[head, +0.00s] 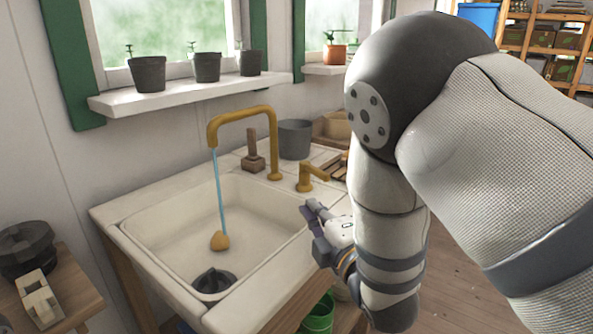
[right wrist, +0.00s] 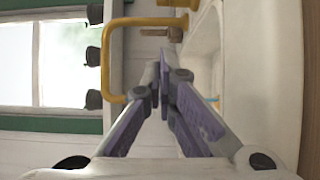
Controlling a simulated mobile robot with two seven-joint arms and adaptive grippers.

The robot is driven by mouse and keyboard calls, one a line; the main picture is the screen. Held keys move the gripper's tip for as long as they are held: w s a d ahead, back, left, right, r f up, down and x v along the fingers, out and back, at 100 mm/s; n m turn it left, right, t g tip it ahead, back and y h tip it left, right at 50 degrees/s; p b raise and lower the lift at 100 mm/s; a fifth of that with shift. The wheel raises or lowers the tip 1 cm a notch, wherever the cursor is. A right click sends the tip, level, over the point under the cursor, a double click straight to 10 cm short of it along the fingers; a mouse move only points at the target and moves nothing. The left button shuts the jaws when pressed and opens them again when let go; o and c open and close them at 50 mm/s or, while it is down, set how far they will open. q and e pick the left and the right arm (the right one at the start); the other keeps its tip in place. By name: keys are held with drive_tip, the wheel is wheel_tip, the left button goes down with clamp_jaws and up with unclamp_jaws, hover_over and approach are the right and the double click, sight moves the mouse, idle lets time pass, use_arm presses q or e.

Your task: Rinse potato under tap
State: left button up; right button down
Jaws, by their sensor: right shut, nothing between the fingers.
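The potato (head: 219,240) is a small tan lump on the floor of the white sink (head: 165,215). A thin blue stream of water (head: 218,190) falls from the brass tap (head: 240,113) and meets the potato. The tap also shows in the right wrist view (right wrist: 112,60). A brass tap handle (head: 308,175) stands right of the spout. My right gripper (head: 308,208) is at the right rim of the sink, apart from the potato. In the right wrist view its purple-padded fingers (right wrist: 163,80) are together and empty. My left gripper is not in view.
A dark drain piece (head: 214,281) lies in the sink near the potato. A wooden-handled block (head: 253,155) and a grey pot (head: 295,138) stand behind the sink. Potted plants (head: 207,67) line the sill. A green bucket (head: 318,315) is below the counter.

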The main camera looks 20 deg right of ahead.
sight(314, 171)
drive_tip(key=shift+w, duration=0.8)
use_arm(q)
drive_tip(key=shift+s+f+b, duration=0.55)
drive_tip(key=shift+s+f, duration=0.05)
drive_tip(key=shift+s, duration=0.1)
use_arm(e)
drive_tip(key=w+d, duration=0.2)
drive_tip(key=w, duration=0.7)
drive_tip(key=shift+w+d, duration=0.2)
drive_tip(key=shift+d, duration=0.2)
drive_tip(key=shift+r, duration=0.1)
